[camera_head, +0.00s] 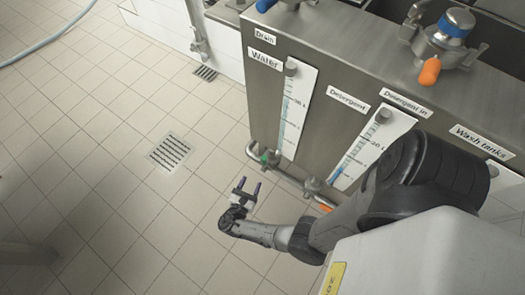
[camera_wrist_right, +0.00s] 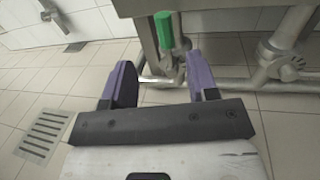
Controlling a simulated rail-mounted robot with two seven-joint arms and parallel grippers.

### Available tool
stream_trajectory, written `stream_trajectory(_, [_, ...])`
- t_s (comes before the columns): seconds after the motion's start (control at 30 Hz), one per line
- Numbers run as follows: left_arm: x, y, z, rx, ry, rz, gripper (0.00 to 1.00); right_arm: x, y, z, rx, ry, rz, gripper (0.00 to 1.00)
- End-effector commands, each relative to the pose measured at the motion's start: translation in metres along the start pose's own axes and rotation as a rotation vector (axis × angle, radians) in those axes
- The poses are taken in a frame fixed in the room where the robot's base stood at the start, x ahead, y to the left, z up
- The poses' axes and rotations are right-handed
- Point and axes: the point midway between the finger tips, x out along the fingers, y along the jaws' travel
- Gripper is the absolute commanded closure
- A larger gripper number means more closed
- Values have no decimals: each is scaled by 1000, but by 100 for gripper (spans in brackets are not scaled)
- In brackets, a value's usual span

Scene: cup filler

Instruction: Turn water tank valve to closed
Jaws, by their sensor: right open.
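The water tank valve is on the pipe below the Water gauge (camera_head: 292,105), and its green handle (camera_head: 265,157) shows small in the head view. In the right wrist view the green handle (camera_wrist_right: 164,30) looks upright, just beyond the fingertips and between their lines. My right gripper (camera_head: 249,185) is open and empty, with its purple fingers pointing toward the valve. It appears apart from the handle. The fingers also frame the gap in the right wrist view (camera_wrist_right: 158,65). My left gripper is not in view.
A metal pipe (camera_head: 291,178) runs low along the tank front to a second valve with an orange handle (camera_head: 325,207). The steel tank cabinet (camera_head: 258,95) stands behind. A floor drain (camera_head: 170,152) lies to the left. The tiled floor there is clear.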

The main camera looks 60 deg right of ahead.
Motion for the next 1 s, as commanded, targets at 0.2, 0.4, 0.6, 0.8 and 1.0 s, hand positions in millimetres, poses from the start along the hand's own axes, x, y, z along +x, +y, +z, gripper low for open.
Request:
stream_trajectory(0.2, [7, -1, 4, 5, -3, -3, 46, 31, -2, -2, -5, -3, -3, 46])
stream_trajectory(0.4, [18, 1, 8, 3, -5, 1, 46, 69, -1, -3, -3, -2, -4, 46])
stream_trajectory(0.6, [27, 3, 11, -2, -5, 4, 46, 102, -1, -3, -4, -2, -3, 46])
stream_trajectory(0.8, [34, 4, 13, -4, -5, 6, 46, 124, -1, -2, -4, 0, -3, 46])
stream_trajectory(1.0, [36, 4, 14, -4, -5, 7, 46, 134, -1, -1, -5, 0, -2, 46])
